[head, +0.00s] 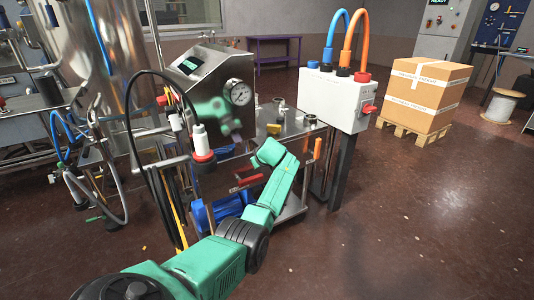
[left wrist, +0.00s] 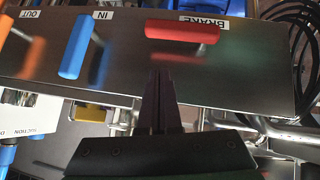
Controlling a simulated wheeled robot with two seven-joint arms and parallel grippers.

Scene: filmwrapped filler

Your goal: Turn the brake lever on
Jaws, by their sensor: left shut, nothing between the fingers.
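The brake lever is a red bar (left wrist: 182,31) at the top of the left wrist view, lying across the picture on a dark metal panel (left wrist: 125,62). An upside-down BRAKE label (left wrist: 209,23) sits beside it. My left gripper (left wrist: 160,76) is shut and empty, its fingertips pointing up at the panel just below the red bar. A gap seems to show between them; contact cannot be told. In the head view my green left arm reaches to the cart, and its gripper is not clearly seen. A red part (head: 249,181) shows there beside the arm. My right gripper is not in view.
A blue lever (left wrist: 75,46) marked IN and an orange lever (left wrist: 20,34) marked OUT sit left of the red one. A white box (head: 334,98) with hoses stands behind the arm. Black hoses (left wrist: 300,30) hang at the right.

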